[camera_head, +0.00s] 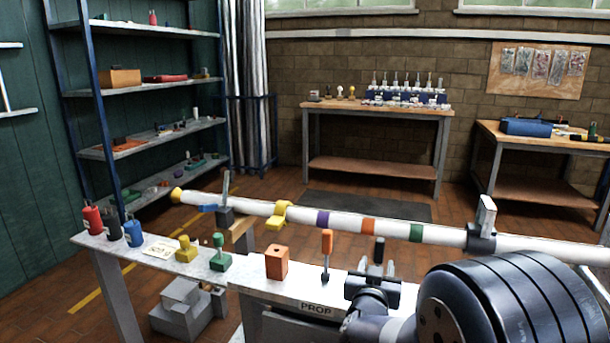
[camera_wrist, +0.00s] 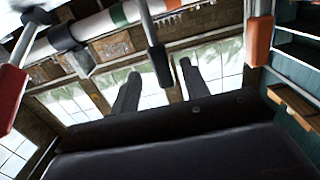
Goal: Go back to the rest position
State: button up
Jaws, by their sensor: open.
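My gripper (camera_head: 378,262) is just above the front bench, at the right of an orange-handled tool (camera_head: 327,248). In the wrist view its two dark fingers (camera_wrist: 157,78) stand apart, with bright window showing between them. I see nothing held in them. The white pole (camera_head: 345,222) with purple, orange and green bands lies across behind my gripper. It also shows at the top left of the wrist view (camera_wrist: 92,28).
A dark clamp (camera_head: 481,236) holds the pole at right. Shelves (camera_head: 150,140) stand at left; the floor behind is partly clear.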

jog(key=shift+s+a+f+t+h+b, duration=0.25)
jog(key=shift+s+f+t+b, duration=0.45)
jog(key=shift+b, duration=1.4)
jog(key=shift+s+a+f+t+h+b, duration=0.2)
jog(key=shift+s+f+t+b, duration=0.45)
jog(key=shift+b, duration=1.4)
jog(key=shift+t+b, duration=0.45)
jog(key=shift+b, duration=0.25)
jog(key=shift+s+r, duration=0.1)
jog(key=shift+r, duration=0.05)
